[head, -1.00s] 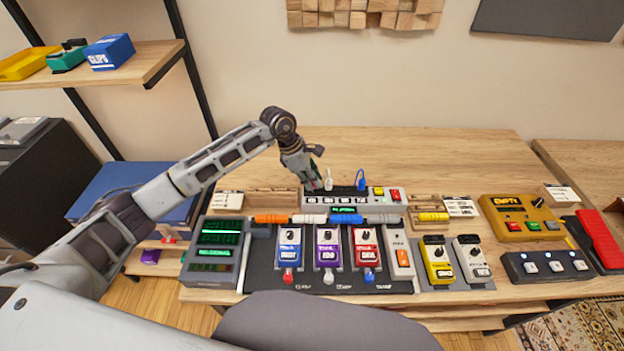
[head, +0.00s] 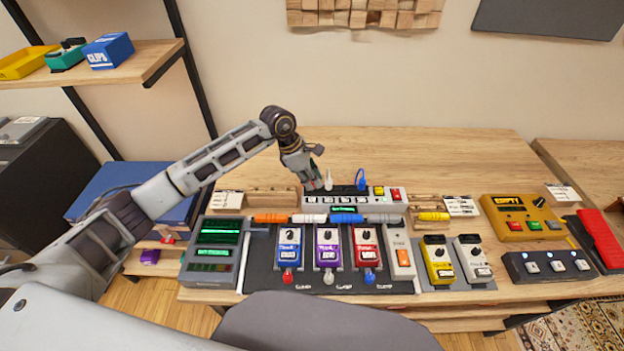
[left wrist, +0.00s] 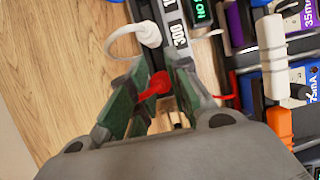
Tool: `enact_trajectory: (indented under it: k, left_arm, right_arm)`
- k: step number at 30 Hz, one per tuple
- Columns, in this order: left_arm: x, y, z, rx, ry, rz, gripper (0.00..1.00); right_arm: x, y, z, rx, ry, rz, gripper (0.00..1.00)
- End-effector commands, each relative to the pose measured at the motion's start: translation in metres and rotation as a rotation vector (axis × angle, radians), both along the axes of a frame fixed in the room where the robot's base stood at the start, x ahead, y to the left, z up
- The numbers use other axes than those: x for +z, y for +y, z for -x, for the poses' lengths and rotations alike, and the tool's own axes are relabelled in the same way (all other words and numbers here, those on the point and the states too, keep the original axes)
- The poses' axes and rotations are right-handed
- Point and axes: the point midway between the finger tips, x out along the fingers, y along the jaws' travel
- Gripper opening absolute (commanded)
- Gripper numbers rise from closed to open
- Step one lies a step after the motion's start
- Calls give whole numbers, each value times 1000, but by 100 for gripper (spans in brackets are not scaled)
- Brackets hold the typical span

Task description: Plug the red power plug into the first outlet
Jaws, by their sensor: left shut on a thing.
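My left gripper (head: 314,180) is at the left end of the power strip (head: 350,200), pointing down. In the left wrist view its green-padded fingers (left wrist: 155,95) are shut on the red power plug (left wrist: 158,86). Below the plug, metal prongs seem to show between the fingers. The head view hides the red plug behind the gripper. A white plug (head: 328,180) stands upright in the strip just right of the gripper, and a blue plug (head: 361,180) further right. I cannot tell whether the red plug touches the first outlet. My right gripper is not in view.
Blue (head: 289,247), purple (head: 327,247) and red (head: 366,246) pedals stand in front of the strip. A grey unit with green screens (head: 213,252) is at the left. Yellow and white pedals stand to the right. The table behind the strip is clear.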

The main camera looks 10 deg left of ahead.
Motion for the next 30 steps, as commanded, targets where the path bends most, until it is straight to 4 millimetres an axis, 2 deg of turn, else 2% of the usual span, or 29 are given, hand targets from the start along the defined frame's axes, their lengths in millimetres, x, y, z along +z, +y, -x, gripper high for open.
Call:
enact_trajectory:
  k: [10,11,16,23,27,30]
  left_arm:
    - [0,0,0,0,0,0,0]
    - [0,0,0,0,0,0,21]
    - [0,0,0,0,0,0,43]
    - [0,0,0,0,0,0,44]
    - [0,0,0,0,0,0,62]
    - [0,0,0,0,0,0,62]
  right_arm:
    - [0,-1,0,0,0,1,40]
    - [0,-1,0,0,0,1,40]
    - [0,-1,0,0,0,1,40]
    - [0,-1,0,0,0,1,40]
    - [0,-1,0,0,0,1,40]
    - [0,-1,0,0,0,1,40]
